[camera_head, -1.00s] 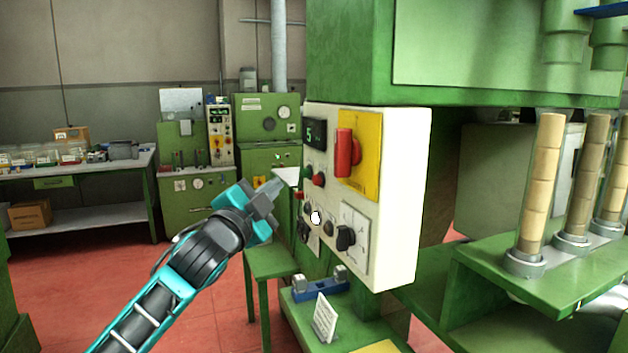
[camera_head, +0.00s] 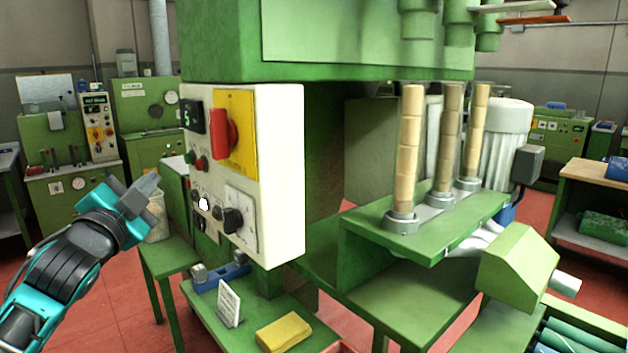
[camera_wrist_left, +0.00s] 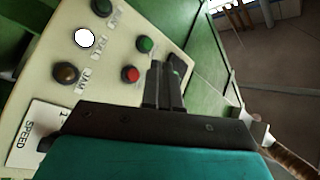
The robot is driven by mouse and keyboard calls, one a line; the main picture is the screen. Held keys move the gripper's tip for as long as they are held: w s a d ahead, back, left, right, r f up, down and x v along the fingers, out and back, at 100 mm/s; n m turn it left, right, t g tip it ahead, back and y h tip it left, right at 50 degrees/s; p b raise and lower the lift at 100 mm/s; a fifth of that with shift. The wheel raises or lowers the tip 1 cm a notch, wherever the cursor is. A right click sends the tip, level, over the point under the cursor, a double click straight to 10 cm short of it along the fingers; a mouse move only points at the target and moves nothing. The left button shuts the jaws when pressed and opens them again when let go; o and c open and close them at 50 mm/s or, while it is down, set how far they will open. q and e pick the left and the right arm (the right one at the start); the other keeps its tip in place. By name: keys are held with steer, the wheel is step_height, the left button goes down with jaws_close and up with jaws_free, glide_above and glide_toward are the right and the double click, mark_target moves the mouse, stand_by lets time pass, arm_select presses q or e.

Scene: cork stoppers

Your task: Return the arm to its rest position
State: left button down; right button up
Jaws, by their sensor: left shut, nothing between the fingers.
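My left gripper (camera_head: 146,186) is shut and empty at the left of the head view, on a teal and black arm. It is in front of and to the left of a cream control panel (camera_head: 279,170) on a green machine. The gripper also shows in the left wrist view (camera_wrist_left: 165,68), its fingers together, with the panel's green button (camera_wrist_left: 145,44) and red button (camera_wrist_left: 130,74) beyond them. From these views I cannot tell the exact gap to the panel. My right gripper is in neither view.
A red switch (camera_head: 222,134) sticks out of the panel. Stacks of cork stoppers (camera_head: 409,150) stand in holders on a green shelf at the right. A yellow block (camera_head: 283,332) lies on the lower green ledge. Red floor is open at the lower left.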

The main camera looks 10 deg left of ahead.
arm_select(q)
steer(key=s+d+f+n+g+h, duration=0.1)
steer(key=d+f+n+g, duration=0.2)
steer(key=f, duration=1.2)
steer(key=s+d+f+n+g, duration=0.1)
steer(key=s+d+f+g, duration=0.1)
steer(key=s+d+f, duration=0.3)
steer(key=s+d+f+n+g+h, duration=0.1)
steer(key=s+d+f, duration=0.4)
steer(key=s+f, duration=0.5)
steer(key=s+d+f+n+g+h, duration=0.1)
steer(key=s+d+f+n+g, duration=0.2)
steer(key=s+f, duration=0.4)
step_height(320, 180, down, 7)
steer(key=shift+s+d+g, duration=0.15)
steer(key=shift+d+g, duration=0.15)
steer(key=shift+d, duration=0.6)
